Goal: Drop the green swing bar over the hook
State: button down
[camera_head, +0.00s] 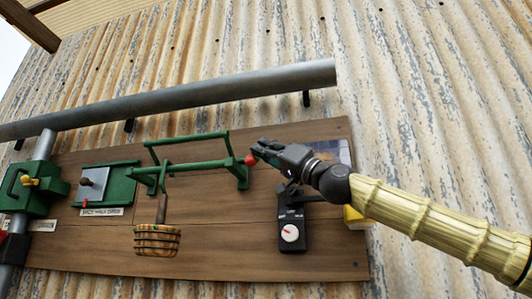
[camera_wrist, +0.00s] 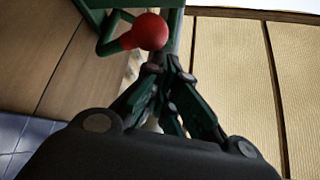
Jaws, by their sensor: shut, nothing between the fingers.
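A green metal frame (camera_head: 242,177) is fixed to the wooden board. A green bar (camera_head: 200,165) with a red ball (camera_head: 250,160) at its right end runs across it; another green bar (camera_head: 187,139) shows above. I cannot tell which is the swing bar, and I cannot make out the hook clearly. My gripper (camera_head: 256,151) is shut and empty, with its fingertips close to the red ball. In the wrist view the red ball (camera_wrist: 150,31) lies just beyond and left of my gripper's tips (camera_wrist: 166,62); I cannot tell whether they touch.
A striped basket (camera_head: 157,240) hangs below the frame. Left are a green panel with a grey plate (camera_head: 94,184) and a green box (camera_head: 27,190). A black dial unit (camera_head: 292,232) sits below my gripper. A grey pipe (camera_head: 190,98) runs above the board.

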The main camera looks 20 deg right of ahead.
jog(key=shift+w+d+f+b, duration=0.2)
jog(key=shift+w+f+b, duration=0.05)
jog(key=shift+f+b, duration=0.6)
jog(key=shift+w+d+f+b, duration=0.15)
jog(key=shift+w+f+b, duration=0.05)
jog(key=shift+f+b, duration=0.65)
jog(key=s+d+f, duration=0.1)
jog(key=s+d, duration=0.9)
jog(key=shift+d+f, duration=0.25)
jog(key=shift+f, duration=0.15)
jog(key=shift+d, duration=0.1)
